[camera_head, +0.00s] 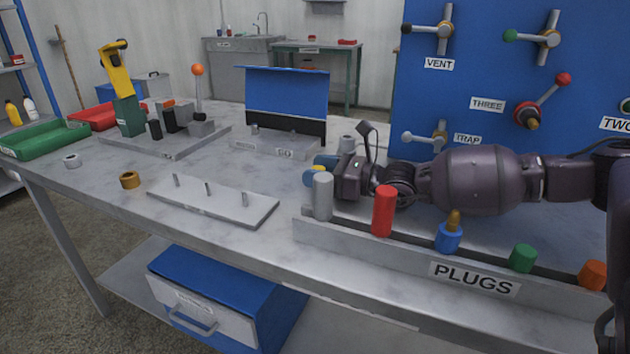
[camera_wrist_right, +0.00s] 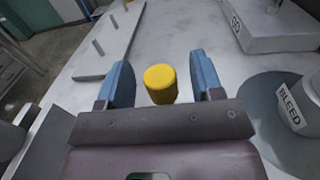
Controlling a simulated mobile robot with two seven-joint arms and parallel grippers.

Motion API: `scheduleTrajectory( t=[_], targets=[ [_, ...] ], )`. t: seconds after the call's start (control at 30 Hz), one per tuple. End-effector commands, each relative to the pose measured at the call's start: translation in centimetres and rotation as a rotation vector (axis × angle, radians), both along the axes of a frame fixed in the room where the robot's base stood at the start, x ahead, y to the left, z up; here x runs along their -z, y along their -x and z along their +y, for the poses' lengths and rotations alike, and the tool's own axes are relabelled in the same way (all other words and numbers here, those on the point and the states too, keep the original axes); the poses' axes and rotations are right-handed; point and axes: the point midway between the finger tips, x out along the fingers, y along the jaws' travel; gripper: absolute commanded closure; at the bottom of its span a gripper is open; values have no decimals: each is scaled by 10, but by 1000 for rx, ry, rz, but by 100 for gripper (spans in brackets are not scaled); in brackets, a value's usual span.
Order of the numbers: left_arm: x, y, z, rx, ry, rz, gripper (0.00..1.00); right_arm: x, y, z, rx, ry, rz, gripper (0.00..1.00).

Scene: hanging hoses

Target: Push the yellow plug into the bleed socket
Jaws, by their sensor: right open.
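The yellow plug (camera_wrist_right: 160,85) is between the two blue fingers of my right gripper (camera_wrist_right: 163,85) in the right wrist view. The fingers are open, with a gap on each side of the plug. In the head view, my right gripper (camera_head: 319,170) is low over the bench behind the grey plug, and a little of the yellow plug (camera_head: 317,169) shows between its fingers. The grey bleed socket (camera_wrist_right: 307,96), labelled BLEED, is at the right edge of the right wrist view, on a dark round base; its opening is not clear. My left gripper is out of view.
The PLUGS rack (camera_head: 400,256) holds grey (camera_head: 322,196), red (camera_head: 383,211), blue, green and orange plugs close in front of my right arm. The GO block (camera_head: 283,150) and a plate with pegs (camera_head: 225,213) lie to the left. A blue valve panel (camera_head: 425,90) stands behind.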

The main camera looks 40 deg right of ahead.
Motion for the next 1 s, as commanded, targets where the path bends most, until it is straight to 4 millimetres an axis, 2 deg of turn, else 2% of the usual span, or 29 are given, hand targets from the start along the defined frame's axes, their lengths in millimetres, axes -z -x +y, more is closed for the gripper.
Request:
scheduleTrajectory(
  t=[0.03,0.23,0.57,0.9,1.0],
  targets=[
    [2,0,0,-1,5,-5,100,5,-5,3,-1,-2,3,40],
    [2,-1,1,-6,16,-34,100,3,-17,9,0,-1,3,40],
    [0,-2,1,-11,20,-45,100,0,-19,10,0,0,0,40],
    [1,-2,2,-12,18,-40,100,0,-19,10,0,0,0,92],
    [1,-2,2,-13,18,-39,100,0,-19,10,0,0,0,93]
  ],
)
